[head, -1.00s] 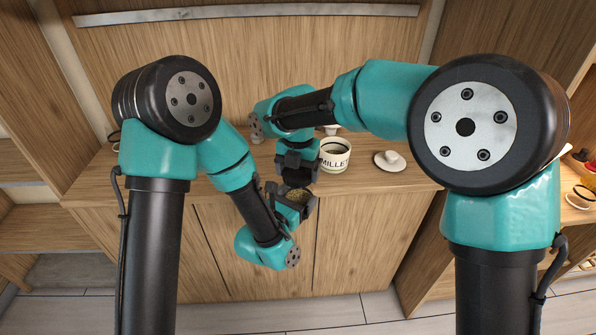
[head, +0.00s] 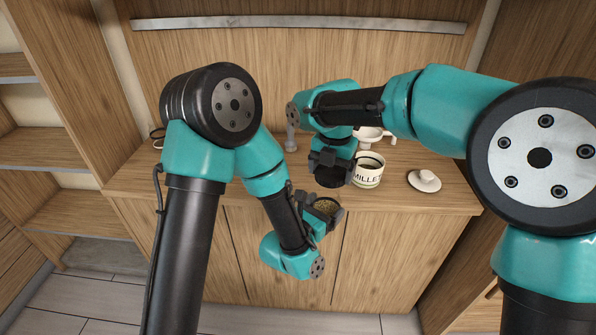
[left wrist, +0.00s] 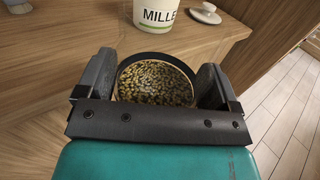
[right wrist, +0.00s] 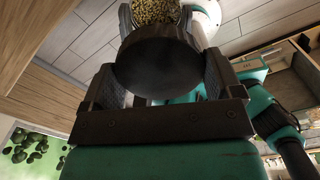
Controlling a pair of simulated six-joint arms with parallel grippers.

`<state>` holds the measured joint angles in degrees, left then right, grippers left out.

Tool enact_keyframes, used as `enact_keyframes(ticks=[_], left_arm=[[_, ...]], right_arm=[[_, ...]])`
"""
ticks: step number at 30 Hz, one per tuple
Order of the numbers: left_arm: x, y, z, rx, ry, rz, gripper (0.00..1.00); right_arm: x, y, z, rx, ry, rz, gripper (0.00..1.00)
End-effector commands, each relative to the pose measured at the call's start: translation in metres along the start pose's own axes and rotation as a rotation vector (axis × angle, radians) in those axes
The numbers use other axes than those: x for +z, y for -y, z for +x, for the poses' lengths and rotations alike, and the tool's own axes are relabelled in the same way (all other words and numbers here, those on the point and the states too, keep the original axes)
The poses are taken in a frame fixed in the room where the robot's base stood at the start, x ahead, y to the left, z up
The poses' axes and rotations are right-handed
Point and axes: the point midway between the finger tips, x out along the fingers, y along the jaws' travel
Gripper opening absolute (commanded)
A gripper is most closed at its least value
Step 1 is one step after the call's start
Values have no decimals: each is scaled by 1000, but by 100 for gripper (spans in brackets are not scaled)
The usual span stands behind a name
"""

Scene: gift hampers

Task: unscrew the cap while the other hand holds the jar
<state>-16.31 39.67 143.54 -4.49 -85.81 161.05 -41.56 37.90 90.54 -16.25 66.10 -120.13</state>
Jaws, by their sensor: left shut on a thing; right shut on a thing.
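My left gripper (head: 322,207) is shut around a jar and holds it in front of the counter's edge. The jar is open at the top and full of yellow-green grains (left wrist: 155,83), with a dark rim. My right gripper (head: 333,162) is shut on a dark round cap (head: 331,180), just above and behind the jar in the head view. In the right wrist view the cap (right wrist: 158,65) is between the jaws, and the jar's grains (right wrist: 155,11) show past it. The cap is apart from the jar. The jar's sides are mostly hidden by the left jaws.
A white canister (head: 368,173) marked MILLET stands on the wooden counter (head: 450,198), close to the right gripper. A white knobbed lid (head: 424,181) lies to its right. A white object (head: 372,137) stands behind, partly hidden. Open shelves (head: 75,150) are at the left.

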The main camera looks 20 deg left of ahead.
Motion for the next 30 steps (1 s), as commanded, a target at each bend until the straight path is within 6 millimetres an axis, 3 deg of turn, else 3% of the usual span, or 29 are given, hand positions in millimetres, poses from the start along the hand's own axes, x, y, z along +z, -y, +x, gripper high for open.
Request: enact_keyframes(ticks=[5,11,18,24,30], left_arm=[[5,-34,-6,89,4,0,20],[14,-102,-27,269,7,1,20],[24,-181,-66,497,4,0,20],[28,-213,-88,599,2,0,20],[28,-218,-91,615,1,0,20]], right_arm=[[0,0,0,0,0,0,57],[0,0,0,0,0,0,57],[0,0,0,0,0,0,57],[0,0,0,0,0,0,57],[0,0,0,0,0,0,57]])
